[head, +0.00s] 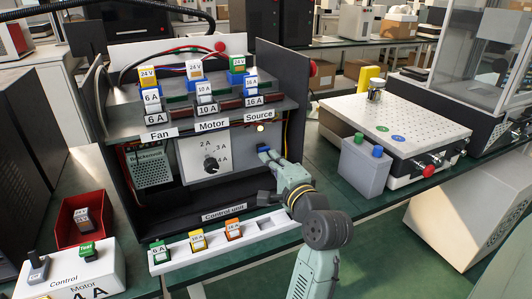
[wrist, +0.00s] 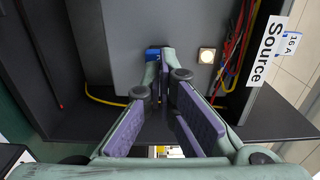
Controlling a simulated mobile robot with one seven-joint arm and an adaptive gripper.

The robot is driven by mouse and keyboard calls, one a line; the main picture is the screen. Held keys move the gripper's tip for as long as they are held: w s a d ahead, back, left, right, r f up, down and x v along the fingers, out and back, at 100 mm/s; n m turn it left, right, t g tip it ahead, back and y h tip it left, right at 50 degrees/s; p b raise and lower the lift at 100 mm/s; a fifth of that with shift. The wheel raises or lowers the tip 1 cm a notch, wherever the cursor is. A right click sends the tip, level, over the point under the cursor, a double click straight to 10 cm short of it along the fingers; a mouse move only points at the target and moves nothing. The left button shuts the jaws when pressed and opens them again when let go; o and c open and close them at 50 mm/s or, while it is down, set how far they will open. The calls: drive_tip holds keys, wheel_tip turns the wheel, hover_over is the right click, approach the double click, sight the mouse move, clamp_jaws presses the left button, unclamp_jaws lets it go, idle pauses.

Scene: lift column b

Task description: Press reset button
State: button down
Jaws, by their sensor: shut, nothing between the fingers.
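A small blue part (head: 263,149), perhaps the reset button, sits on the grey panel inside the control unit (head: 203,209), below the Source label. No reset label is legible. It also shows in the wrist view (wrist: 152,52). My gripper (head: 270,155) is shut and empty, reaching into the cabinet from the front right. Its tips (wrist: 160,62) are right at the blue part and partly cover it; I cannot tell whether they touch it. A round lit lamp (wrist: 206,56) is beside it in the wrist view and above it in the head view (head: 261,128).
A dial plate (head: 207,158) is left of my gripper. Fuse blocks and labels line the shelf above. A white tray (head: 275,228) with colored fuses lies in front, below my arm. A red bin (head: 80,221) and a Control Motor box (head: 68,270) stand at left.

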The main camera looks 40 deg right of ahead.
drive_tip(key=shift+w+d, duration=0.15)
drive_tip(key=shift+w, duration=0.55)
drive_tip(key=shift+p, duration=0.45)
drive_tip(key=shift+v, duration=1.35)
drive_tip(key=p+v, duration=0.1)
drive_tip(key=v, duration=0.4)
idle(0.6)
